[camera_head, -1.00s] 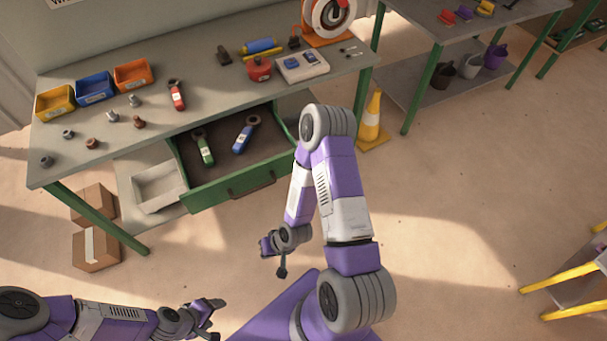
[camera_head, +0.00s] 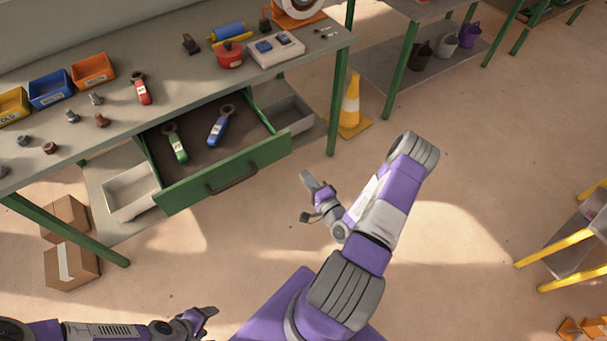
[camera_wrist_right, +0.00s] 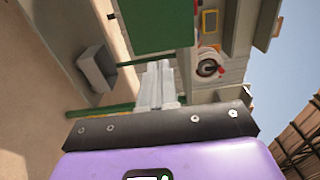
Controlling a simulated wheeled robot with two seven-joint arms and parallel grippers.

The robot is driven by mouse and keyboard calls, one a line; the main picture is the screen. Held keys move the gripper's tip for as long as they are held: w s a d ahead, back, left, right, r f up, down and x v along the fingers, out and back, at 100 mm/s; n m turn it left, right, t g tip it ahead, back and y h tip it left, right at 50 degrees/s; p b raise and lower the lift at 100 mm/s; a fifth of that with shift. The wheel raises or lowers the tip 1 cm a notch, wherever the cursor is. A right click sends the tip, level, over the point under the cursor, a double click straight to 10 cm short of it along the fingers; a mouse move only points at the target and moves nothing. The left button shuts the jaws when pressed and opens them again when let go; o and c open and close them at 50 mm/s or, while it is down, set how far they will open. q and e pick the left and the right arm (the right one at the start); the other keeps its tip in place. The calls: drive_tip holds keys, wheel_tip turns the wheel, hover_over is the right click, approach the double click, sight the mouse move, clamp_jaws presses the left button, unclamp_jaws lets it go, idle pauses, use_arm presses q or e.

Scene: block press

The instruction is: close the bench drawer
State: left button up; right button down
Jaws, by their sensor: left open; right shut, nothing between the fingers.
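The bench drawer stands open, its green front (camera_head: 268,158) pulled out from under the grey bench top, with a dark bar handle (camera_head: 232,180). A green-handled wrench (camera_head: 175,145) and a blue-handled wrench (camera_head: 218,128) lie inside. My right gripper (camera_head: 308,180) is shut and empty, apart from the drawer, to the right of its front and pointing towards the bench. In the right wrist view its closed fingers (camera_wrist_right: 157,85) point towards the bench, and a green panel, seemingly the drawer front (camera_wrist_right: 155,25), shows at the top. My left gripper (camera_head: 208,314) is open and empty at the bottom, far from the drawer.
The bench top (camera_head: 180,75) carries bins, bolts, a red-handled wrench and a red pot. Grey trays (camera_head: 130,192) sit below, beside the drawer. A traffic cone (camera_head: 350,105) stands right of the bench, cardboard boxes (camera_head: 70,265) at left. The floor before the drawer is clear.

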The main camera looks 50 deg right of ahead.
sight(284, 148)
drive_tip(key=b+x, duration=0.1)
drive_tip(key=x, duration=1)
drive_tip(key=shift+w+b, duration=0.3)
drive_tip(key=shift+w, duration=0.05)
